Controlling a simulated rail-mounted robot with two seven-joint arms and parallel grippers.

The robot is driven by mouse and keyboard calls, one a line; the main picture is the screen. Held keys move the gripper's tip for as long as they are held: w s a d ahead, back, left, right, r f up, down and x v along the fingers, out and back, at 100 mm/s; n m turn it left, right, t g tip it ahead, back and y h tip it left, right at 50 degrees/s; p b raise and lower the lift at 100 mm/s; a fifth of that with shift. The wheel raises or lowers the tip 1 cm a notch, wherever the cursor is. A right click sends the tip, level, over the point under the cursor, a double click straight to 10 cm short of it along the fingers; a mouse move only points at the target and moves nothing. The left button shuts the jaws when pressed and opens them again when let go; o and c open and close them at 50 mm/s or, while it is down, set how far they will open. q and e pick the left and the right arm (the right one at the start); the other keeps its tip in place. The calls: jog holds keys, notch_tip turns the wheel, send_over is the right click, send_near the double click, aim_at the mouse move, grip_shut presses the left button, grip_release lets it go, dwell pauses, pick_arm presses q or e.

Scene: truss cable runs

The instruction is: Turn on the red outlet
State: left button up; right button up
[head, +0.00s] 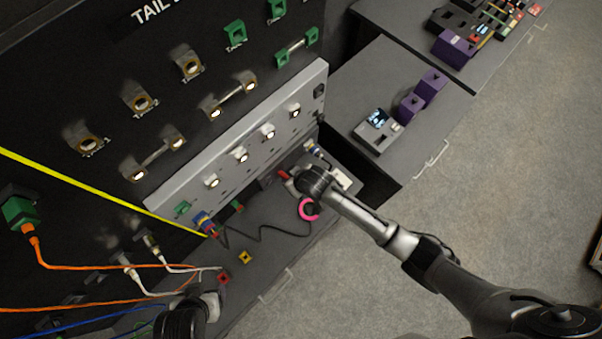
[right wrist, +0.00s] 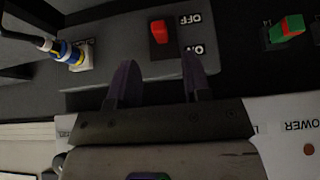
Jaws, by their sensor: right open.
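In the right wrist view, a red switch (right wrist: 159,32) sits on a dark grey box (right wrist: 118,58) beside upside-down OFF and ON labels. I cannot tell which way the switch is set. A blue and yellow plug (right wrist: 68,52) is seated at the box's left end. My right gripper (right wrist: 158,80) is open and empty, its two dark fingers apart and pointing at the box, just short of the switch in the picture. In the head view its wrist covers much of that area, with a bit of red (head: 284,175) beside it. My left arm's dark end (head: 182,318) shows at the bottom edge; its jaws are not clear.
A sloped grey panel (head: 240,135) with lit round fittings stands behind the right gripper. A pink ring (head: 309,209) and a black cable (head: 262,232) are close by. A green and red switch (right wrist: 287,28) is at the wrist view's right. Orange cables (head: 110,266) hang at left.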

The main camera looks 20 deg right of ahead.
pick_arm(q)
jog(key=shift+d+r, duration=0.15)
pick_arm(e)
jog(key=v, duration=0.7)
jog(key=shift+f, duration=0.1)
